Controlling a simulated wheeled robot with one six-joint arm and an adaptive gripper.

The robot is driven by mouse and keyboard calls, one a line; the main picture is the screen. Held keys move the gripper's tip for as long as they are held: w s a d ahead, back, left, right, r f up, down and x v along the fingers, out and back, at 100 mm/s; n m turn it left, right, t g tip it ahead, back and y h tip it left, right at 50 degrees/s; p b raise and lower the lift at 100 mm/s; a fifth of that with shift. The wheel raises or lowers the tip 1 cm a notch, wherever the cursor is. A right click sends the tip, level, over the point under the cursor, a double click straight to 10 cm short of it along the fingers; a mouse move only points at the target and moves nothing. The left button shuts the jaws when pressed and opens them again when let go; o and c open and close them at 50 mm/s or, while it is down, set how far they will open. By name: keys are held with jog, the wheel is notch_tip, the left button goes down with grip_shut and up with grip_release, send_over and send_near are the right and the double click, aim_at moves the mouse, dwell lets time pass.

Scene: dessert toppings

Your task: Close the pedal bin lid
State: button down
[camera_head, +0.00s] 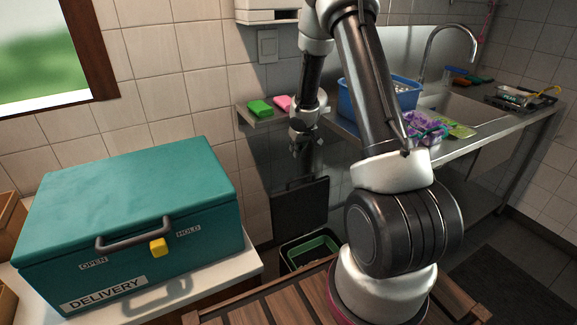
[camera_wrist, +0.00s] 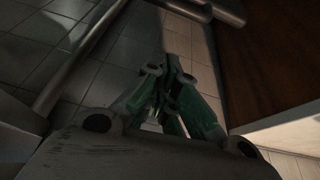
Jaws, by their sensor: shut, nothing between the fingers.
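The pedal bin (camera_head: 284,254) stands on the floor beside the white counter, partly hidden by my slatted deck and arm. It has a green inner rim, and its inside is dark. Its dark lid (camera_head: 300,207) stands upright at the back, so the bin is open. My gripper (camera_head: 306,150) is above the raised lid, pointing down and apart from the bin as far as I can tell. In the wrist view my gripper (camera_wrist: 172,75) is shut and empty over floor tiles. I cannot make out the bin in that view.
A teal delivery box (camera_head: 130,195) sits on the white counter (camera_head: 245,268) at left. A small shelf (camera_head: 262,120) holds a green sponge (camera_head: 259,108) and a pink sponge (camera_head: 283,103). A steel sink counter (camera_head: 480,140) with a blue tub (camera_head: 352,105) lies at right.

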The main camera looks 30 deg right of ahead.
jog(key=x, duration=1)
jog(key=shift+s+a, duration=0.2)
jog(key=shift+s, duration=1.65)
